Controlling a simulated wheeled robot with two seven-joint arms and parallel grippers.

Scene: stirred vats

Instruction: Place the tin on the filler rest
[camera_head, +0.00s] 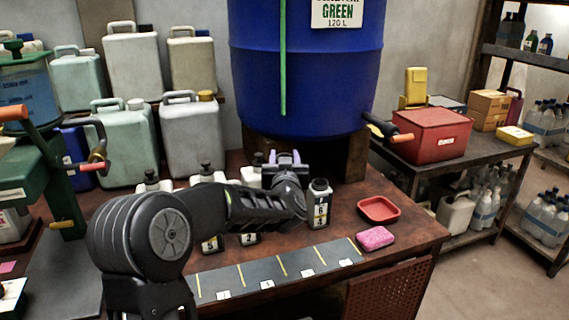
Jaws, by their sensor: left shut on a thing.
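My left gripper (287,161) is over the wooden bench, in front of the blue vat. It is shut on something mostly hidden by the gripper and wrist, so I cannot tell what. A dark-capped container with a numbered white label (320,204) stands upright on the bench, just right of the gripper. Several similar capped containers stand left of it, partly behind my arm. I cannot tell for sure which thing is the tin or which is the filler rest. My right gripper is not in view.
The blue vat (305,75) has a tap at its lower right. A dark strip with yellow lines and numbered tags (281,268) lies along the bench front. A red dish (378,209) and a pink sponge (375,238) are at the right. Jerrycans (192,135) stand behind left.

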